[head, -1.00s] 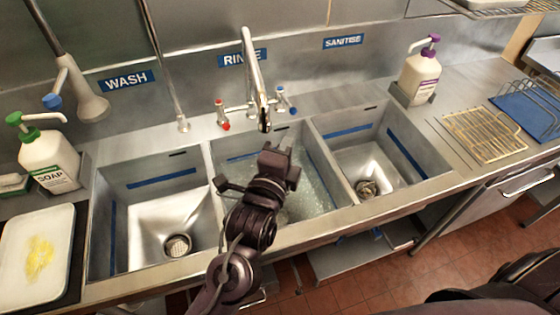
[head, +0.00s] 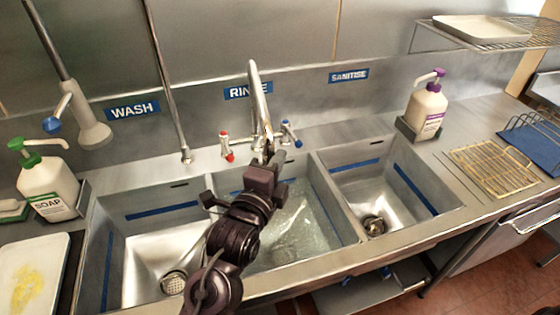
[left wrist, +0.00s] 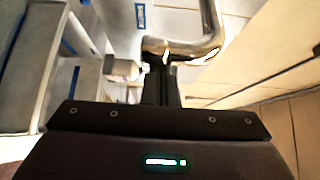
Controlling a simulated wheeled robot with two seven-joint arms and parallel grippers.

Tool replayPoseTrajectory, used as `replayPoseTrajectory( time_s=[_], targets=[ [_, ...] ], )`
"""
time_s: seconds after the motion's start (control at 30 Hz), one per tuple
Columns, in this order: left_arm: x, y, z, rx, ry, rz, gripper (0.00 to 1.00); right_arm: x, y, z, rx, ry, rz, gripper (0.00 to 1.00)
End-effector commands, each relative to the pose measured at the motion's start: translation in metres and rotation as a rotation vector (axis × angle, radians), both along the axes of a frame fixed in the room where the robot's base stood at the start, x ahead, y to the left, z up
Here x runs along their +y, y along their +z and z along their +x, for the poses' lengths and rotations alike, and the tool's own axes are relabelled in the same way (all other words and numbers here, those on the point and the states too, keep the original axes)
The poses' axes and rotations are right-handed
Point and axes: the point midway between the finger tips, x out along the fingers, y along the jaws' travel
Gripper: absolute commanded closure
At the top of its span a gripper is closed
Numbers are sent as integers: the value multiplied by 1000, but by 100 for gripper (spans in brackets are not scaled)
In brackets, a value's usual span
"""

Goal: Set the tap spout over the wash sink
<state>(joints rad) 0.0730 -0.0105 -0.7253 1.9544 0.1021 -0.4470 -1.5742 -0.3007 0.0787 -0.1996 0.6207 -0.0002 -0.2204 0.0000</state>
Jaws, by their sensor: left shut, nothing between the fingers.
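The chrome tap spout (head: 258,95) rises between the red and blue tap handles and points forward over the middle rinse sink (head: 335,215), which holds water. It also shows in the left wrist view (left wrist: 212,38) as a bent shiny pipe just past my fingers. My left gripper (head: 269,150) is over the back of the rinse sink, at the spout's lower end. Its fingers (left wrist: 161,82) are shut with nothing between them. I cannot tell whether they touch the spout. The wash sink (head: 105,255) is at the left and empty, with its drain showing. My right gripper is not in view.
The sanitise sink (head: 420,170) is at the right. A soap bottle (head: 47,187) and a tray (head: 30,270) stand left of the wash sink. A thin vertical pipe (head: 172,100) stands behind, left of the spout. A purple-topped bottle (head: 428,108) is at the back right.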

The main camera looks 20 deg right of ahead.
Motion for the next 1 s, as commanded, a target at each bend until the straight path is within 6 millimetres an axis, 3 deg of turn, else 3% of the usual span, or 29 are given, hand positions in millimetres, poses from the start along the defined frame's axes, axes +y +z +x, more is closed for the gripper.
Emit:
replayPoseTrajectory(
  time_s=[0.23,0.47,0.77,1.0],
  targets=[
    [31,-2,4,-7,-68,9,100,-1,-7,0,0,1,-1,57],
    [85,-3,16,-7,-203,16,100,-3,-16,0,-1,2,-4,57],
    [162,-3,46,-1,-412,10,100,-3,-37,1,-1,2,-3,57],
    [210,-3,76,-1,-406,3,100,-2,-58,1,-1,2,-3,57]
  ],
)
